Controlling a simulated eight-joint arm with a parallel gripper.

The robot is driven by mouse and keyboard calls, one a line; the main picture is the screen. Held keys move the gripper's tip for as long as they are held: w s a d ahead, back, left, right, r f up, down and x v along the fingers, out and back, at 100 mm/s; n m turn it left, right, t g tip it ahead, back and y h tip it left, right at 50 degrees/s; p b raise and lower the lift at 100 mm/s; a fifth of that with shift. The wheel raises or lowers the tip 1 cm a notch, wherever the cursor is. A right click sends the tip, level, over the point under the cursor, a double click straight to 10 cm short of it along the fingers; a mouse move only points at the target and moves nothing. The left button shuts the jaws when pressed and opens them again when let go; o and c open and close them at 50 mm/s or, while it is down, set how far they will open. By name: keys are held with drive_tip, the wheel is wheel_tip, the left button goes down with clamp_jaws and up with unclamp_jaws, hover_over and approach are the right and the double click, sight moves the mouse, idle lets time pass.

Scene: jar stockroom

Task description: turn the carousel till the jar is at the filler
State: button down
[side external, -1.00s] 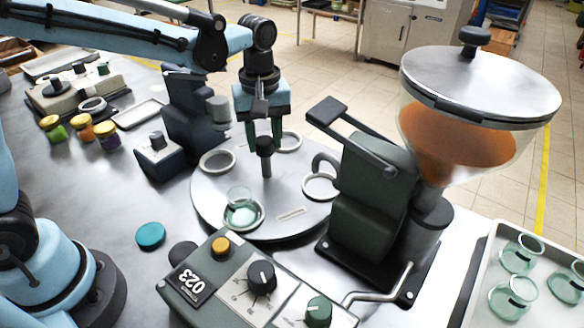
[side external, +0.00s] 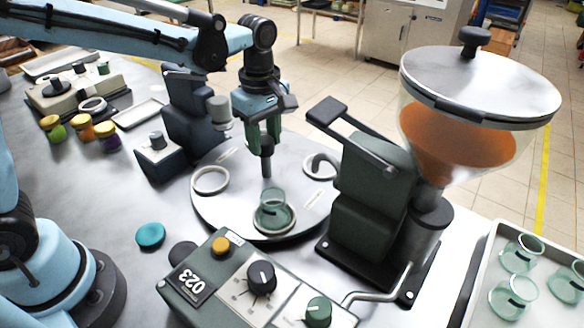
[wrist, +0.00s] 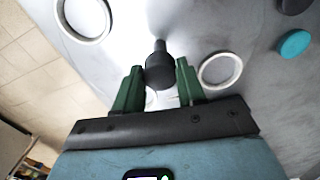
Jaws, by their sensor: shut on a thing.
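The carousel (side external: 222,213) is a round grey disc with pale ring seats and a dark upright knob (side external: 267,160) at its middle. A clear green glass jar (side external: 272,206) stands upright in a seat at the disc's front edge, left of the filler. The filler (side external: 372,190) is a dark green machine with a hopper (side external: 462,135) of orange-brown contents; its body hides the disc's right edge. My gripper (side external: 265,143) points down over the middle, its green fingers shut on the knob. The wrist view shows the knob (wrist: 160,70) between the fingers. The jar is out of the wrist view.
A dark machine (side external: 190,115) stands behind the carousel. A control box (side external: 250,280) stands in front. A teal lid (side external: 150,236) lies to the left. A tray of glass jars (side external: 478,285) is at right. Table room is clear left of the carousel.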

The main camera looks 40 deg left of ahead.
drive_tip(key=shift+a+n, duration=0.1)
drive_tip(key=shift+n, duration=4.2)
drive_tip(key=c, duration=0.7)
unclamp_jaws()
drive_tip(key=shift+o, duration=0.2)
drive_tip(key=shift+r, duration=0.1)
wheel_tip(320, 180, up, 12)
